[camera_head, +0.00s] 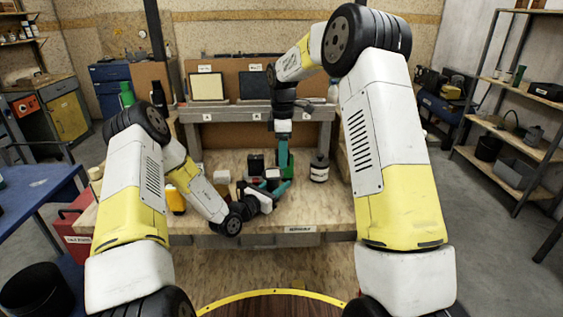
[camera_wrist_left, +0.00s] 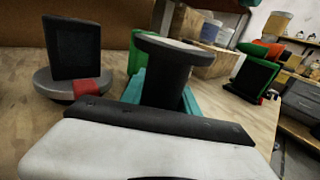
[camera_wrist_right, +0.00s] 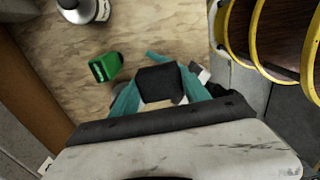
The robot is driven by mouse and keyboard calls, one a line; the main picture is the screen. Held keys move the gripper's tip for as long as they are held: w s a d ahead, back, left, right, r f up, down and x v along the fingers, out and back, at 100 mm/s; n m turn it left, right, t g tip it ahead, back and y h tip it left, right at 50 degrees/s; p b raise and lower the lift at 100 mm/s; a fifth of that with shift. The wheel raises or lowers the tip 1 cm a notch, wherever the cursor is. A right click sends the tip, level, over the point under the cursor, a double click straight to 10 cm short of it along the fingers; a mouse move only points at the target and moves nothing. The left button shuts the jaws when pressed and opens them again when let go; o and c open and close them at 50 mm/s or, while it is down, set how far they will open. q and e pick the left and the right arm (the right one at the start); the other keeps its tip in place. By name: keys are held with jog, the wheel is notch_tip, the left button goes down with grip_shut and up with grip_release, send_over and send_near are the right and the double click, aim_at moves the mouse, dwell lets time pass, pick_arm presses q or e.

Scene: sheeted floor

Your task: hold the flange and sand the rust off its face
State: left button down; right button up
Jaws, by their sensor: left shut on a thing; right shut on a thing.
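My left gripper (camera_head: 274,188) is low over the workbench. In the left wrist view its teal fingers (camera_wrist_left: 164,98) are shut around the neck of a dark spool-shaped part with a grey rim, apparently the flange (camera_wrist_left: 168,60). Its upper face is seen nearly edge-on, so rust cannot be made out. My right gripper (camera_head: 283,158) points down just behind the left one. In the right wrist view its teal fingers (camera_wrist_right: 160,97) are shut on a dark block (camera_wrist_right: 160,82), apparently the sanding block. Whether block and flange touch cannot be told.
A black block on a grey round base (camera_wrist_left: 52,84) with a red patch stands beside the flange. The bench front (camera_head: 330,215) is mostly clear.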

jog(key=shift+r, duration=2.05)
pick_arm(q)
jog(key=c, duration=0.9)
grip_release()
jog(key=shift+d, duration=0.1)
jog(key=shift+o, duration=0.4)
